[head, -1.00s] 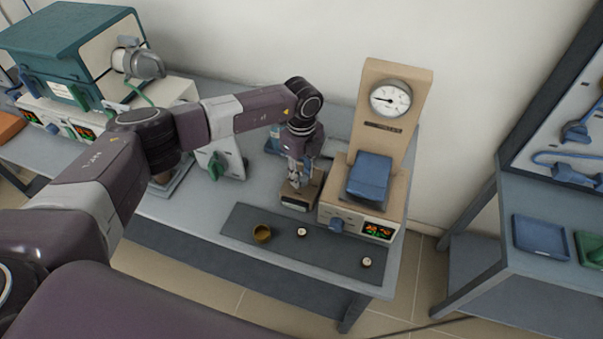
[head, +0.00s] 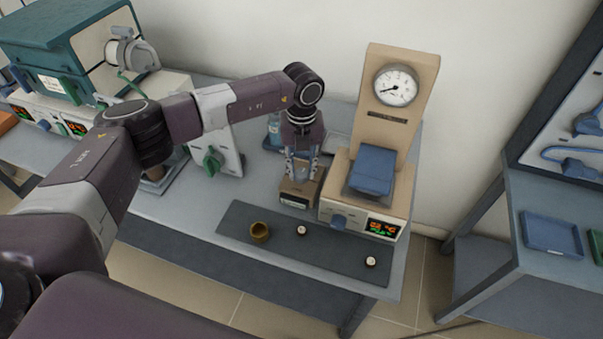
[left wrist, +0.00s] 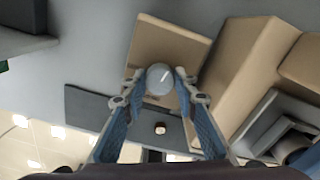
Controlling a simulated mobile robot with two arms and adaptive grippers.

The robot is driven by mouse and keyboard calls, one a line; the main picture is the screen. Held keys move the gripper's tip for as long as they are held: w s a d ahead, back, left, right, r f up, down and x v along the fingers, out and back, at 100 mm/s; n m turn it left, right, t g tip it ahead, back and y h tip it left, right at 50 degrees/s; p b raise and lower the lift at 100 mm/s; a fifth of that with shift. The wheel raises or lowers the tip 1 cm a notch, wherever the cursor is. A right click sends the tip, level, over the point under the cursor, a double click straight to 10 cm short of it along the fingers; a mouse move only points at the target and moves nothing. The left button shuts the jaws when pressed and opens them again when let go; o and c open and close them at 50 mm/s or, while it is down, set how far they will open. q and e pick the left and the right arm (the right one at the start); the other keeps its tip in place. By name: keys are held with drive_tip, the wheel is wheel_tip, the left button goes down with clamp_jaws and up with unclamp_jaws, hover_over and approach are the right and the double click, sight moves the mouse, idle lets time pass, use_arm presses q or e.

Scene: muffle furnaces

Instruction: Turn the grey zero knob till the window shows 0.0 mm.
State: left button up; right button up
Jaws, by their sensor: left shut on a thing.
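The grey round zero knob (left wrist: 160,79) with a white pointer line sits on top of a small tan box (left wrist: 178,50). In the head view this box (head: 301,189) stands left of the beige furnace, and a small window (head: 293,201) is on its front. The window's reading is too small to make out. My left gripper (head: 300,177) points down over the box, its fingers on both sides of the knob. In the left wrist view the fingertips (left wrist: 159,76) close on the knob. The right gripper is not in view.
A beige furnace (head: 335,190) with a dial gauge (head: 396,86) stands close on the right. A dark mat (head: 330,247) in front holds a brass cup (head: 260,232) and two small round pieces. A white device with a green knob (head: 213,160) stands to the left.

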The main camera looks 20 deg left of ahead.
sight(302, 172)
use_arm(q)
drive_tip(key=shift+m+b, duration=0.9)
drive_tip(key=shift+m, duration=0.7)
drive_tip(key=shift+r, duration=0.1)
drive_tip(key=shift+w, duration=0.1)
drive_tip(key=o, duration=1.1)
drive_tip(key=shift+o, duration=0.2)
drive_tip(key=shift+r, duration=0.1)
wheel_tip(302, 172, up, 12)
